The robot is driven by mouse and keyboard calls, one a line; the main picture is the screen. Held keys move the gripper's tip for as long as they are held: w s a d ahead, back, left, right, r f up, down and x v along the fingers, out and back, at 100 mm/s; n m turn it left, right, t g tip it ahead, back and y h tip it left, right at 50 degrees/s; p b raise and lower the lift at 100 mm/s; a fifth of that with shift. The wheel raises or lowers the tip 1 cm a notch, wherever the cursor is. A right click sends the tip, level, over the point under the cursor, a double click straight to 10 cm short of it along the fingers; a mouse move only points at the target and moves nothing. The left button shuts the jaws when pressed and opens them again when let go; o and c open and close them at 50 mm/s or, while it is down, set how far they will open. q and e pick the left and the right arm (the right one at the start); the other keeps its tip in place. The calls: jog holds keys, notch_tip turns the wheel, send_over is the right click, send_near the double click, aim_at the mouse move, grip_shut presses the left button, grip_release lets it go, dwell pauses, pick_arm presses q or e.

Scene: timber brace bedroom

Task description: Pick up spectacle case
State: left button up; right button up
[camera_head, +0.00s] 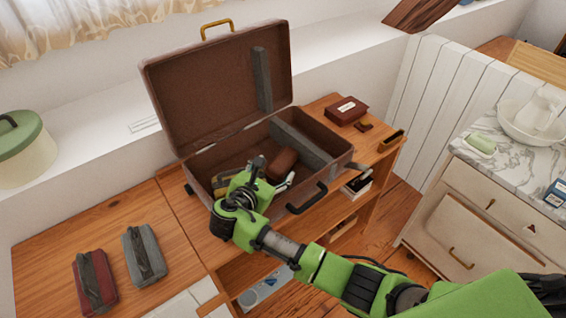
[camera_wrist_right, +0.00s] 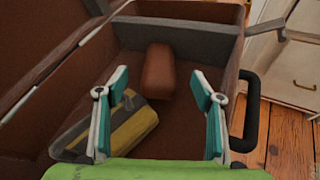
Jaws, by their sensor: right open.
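The spectacle case, a brown rounded case (camera_head: 283,162), lies inside the open suitcase (camera_head: 202,165). In the right wrist view the brown case (camera_wrist_right: 158,70) lies on the suitcase floor near the grey divider, beyond the fingertips and roughly midway between them. My right gripper (camera_head: 271,173) is over the suitcase, beside the case in the head view. It also shows in the right wrist view (camera_wrist_right: 160,88), with its teal-padded fingers spread wide and nothing between the pads. My left gripper is not in view.
A yellow-and-grey striped item (camera_wrist_right: 118,128) lies in the suitcase near the left finger. The suitcase walls and black handle (camera_head: 307,198) are close by. Red (camera_head: 95,283) and grey (camera_head: 144,256) pouches lie left on the wooden top. A brown box (camera_head: 346,110) stands behind right.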

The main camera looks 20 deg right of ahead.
aim_at(284, 160)
jog(key=x, duration=0.7)
jog(key=shift+w+d+f, duration=0.15)
jog(key=shift+d, duration=0.05)
jog(key=c, duration=1.2)
